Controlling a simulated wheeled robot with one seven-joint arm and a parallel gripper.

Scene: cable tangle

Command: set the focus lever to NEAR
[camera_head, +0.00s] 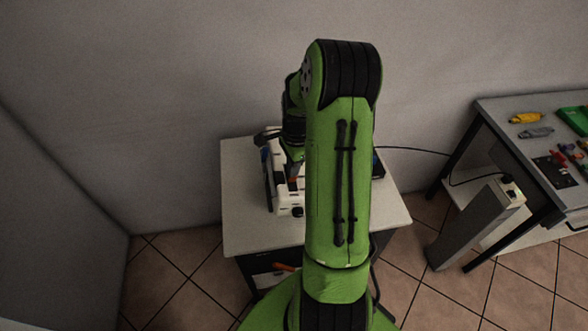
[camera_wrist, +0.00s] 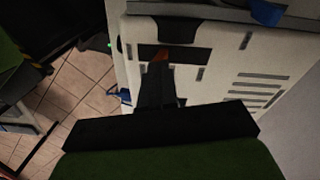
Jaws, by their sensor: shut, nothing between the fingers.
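A white device (camera_head: 284,197) stands on a small white table, largely hidden behind my arm in the head view. Its white casing (camera_wrist: 215,72) fills much of the wrist view, with dark vents and a dark slot (camera_wrist: 185,55). A small orange-red piece, apparently the focus lever (camera_wrist: 160,56), shows at this slot. My gripper (camera_wrist: 160,70) is shut and empty, its dark fingers pointing at the slot, with the tips right by the orange piece. I cannot tell whether they touch it. No NEAR marking is readable. In the head view the fingertips are too small to make out.
The small table (camera_head: 262,232) has bare top at its front left. A black cable (camera_head: 420,151) runs right from it toward a grey pedestal (camera_head: 470,225). A workbench (camera_head: 520,103) with tools stands at right. A wall is close behind.

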